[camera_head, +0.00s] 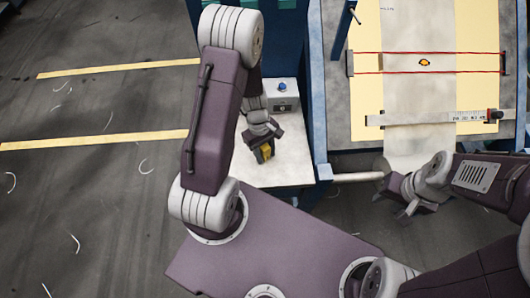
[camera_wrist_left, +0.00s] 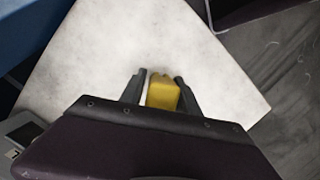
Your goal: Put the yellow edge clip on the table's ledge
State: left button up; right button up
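The yellow edge clip (camera_head: 267,151) is at the pale side table, between the fingers of my left gripper (camera_head: 264,153). In the left wrist view the clip (camera_wrist_left: 163,94) sits between the two dark fingers, close to the right one, with a narrow pale gap beside the left one. The left gripper points down at the table and looks open around the clip. Whether the clip touches the table is unclear. My right gripper (camera_head: 394,203) is empty, with its fingers apart, near the pale roller. No ledge can be clearly made out.
The pale side table (camera_head: 292,172) carries a grey box with a blue button (camera_head: 282,94). To the right is the loom bed (camera_head: 365,110) with red cords, a small orange-yellow piece (camera_head: 424,62) and a measuring bar (camera_head: 440,117). A pale roller (camera_head: 357,177) sticks out near my right gripper.

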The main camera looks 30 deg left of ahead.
pick_arm(q)
jog(key=shift+o, duration=0.6)
jog(key=s+v, duration=0.1)
jog(key=v, duration=0.8)
jog(key=shift+w+p, duration=0.35)
jog(key=shift+w, duration=0.15)
